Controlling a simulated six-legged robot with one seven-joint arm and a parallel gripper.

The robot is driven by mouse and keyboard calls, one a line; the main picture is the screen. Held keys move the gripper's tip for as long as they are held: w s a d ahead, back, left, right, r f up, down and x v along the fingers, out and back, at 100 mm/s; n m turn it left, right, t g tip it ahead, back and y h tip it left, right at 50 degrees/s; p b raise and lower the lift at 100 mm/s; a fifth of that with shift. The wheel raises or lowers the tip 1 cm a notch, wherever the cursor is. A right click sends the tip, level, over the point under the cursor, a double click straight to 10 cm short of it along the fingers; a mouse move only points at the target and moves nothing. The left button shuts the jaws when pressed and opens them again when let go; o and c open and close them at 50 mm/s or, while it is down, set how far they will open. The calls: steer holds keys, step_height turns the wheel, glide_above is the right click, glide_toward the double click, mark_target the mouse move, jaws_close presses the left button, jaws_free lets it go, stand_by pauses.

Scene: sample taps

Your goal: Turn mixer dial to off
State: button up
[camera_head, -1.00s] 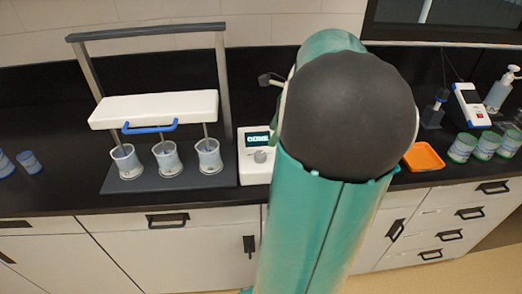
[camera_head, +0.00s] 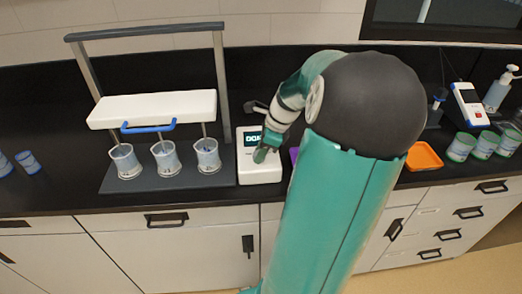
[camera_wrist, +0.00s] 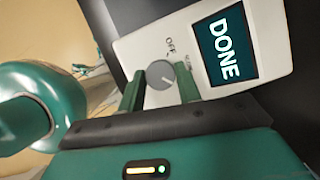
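The mixer's white control box (camera_head: 260,174) stands on the black counter, right of the stirrer stand. It also shows in the wrist view (camera_wrist: 135,45), with a dark screen (camera_wrist: 226,45) reading "DONE". Its round grey dial (camera_wrist: 160,74) has a white pointer line. An "OFF" label and a second, blurred label are printed near the dial. My gripper (camera_head: 260,154) is at the box front and hides the dial in the head view. In the wrist view my gripper (camera_wrist: 159,90) is open, one green finger on each side of the dial. I cannot tell whether either finger touches it.
The stirrer stand (camera_head: 222,90) has a white bar (camera_head: 160,106) with a blue handle, above three cups (camera_head: 166,160) on a dark base. An orange tray (camera_head: 424,156), several lidded jars (camera_head: 462,148) and a pump bottle (camera_head: 498,92) are at right. My arm blocks the middle.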

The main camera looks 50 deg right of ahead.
steer(key=shift+c, duration=1.2)
steer(key=n, duration=0.2)
steer(key=n+g+y, duration=0.1)
steer(key=n, duration=0.1)
steer(key=shift+w+d+n, duration=0.1)
steer(key=shift+w+n, duration=0.05)
steer(key=shift+n, duration=0.15)
steer(key=n+g, duration=0.1)
steer(key=n, duration=0.1)
steer(key=n+g+y, duration=0.1)
steer(key=n, duration=0.2)
steer(key=shift+w, duration=0.1)
steer(key=n+g, duration=0.2)
steer(key=n, duration=0.3)
steer(key=shift+w+n, duration=0.15)
steer(key=shift+n, duration=0.25)
steer(key=n+g+h, duration=0.1)
steer(key=n+g, duration=0.1)
steer(key=n, duration=0.2)
steer(key=shift+n, duration=0.3)
